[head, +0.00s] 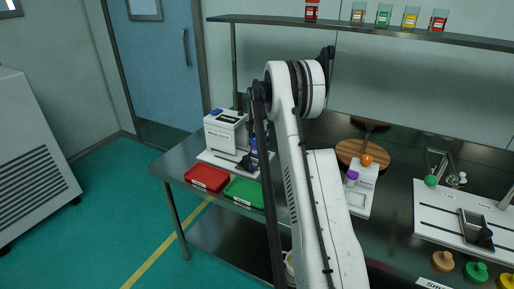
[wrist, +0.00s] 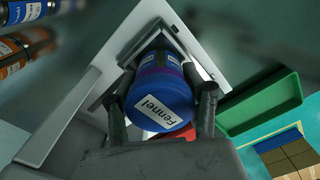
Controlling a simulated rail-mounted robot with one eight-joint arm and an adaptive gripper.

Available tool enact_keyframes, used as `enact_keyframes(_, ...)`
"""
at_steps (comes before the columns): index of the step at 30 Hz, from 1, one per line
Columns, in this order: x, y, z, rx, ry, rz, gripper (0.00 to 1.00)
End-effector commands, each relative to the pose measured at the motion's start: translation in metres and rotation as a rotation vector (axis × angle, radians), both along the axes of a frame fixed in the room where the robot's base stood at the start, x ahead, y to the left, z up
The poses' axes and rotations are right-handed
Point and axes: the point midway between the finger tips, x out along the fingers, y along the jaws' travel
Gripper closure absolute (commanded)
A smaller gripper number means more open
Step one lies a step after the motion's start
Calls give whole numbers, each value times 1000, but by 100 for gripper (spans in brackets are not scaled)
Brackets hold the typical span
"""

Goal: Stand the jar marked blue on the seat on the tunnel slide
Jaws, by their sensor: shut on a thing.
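A blue jar with a white label reading "Fennel" (wrist: 160,95) is between the two dark fingers of my gripper (wrist: 166,84), which is shut on it. In the wrist view a grey squarish frame lies right behind the jar; whether they touch I cannot tell. In the head view the blue jar (head: 254,147) shows partly behind my arm, beside a white boxy device (head: 225,131) on a white base plate. My gripper (head: 246,161) is dark and small there. Which fixture is the tunnel slide is unclear, and its seat is not clearly visible.
A red tray (head: 207,177) and a green tray (head: 244,191) lie at the bench's front left. A white station with a purple-capped jar (head: 351,177) and a white board with rails (head: 460,213) stand to the right. Several jars line the shelf (head: 270,20).

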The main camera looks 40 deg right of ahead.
Motion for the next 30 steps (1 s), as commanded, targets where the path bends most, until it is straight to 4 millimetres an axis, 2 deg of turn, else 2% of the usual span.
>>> enact_keyframes(8, 0, 0, -4, 0, 0, 0, 87)
enact_keyframes(9, 0, 0, -3, 0, 0, 0, 50)
enact_keyframes(13, 0, 0, -3, 0, 0, 0, 35)
enact_keyframes(23, 0, 0, 1, 0, 0, 0, 35)
enact_keyframes(26, 0, 0, 11, 0, 0, 0, 35)
enact_keyframes(30, 0, 0, 36, 0, 0, 0, 35)
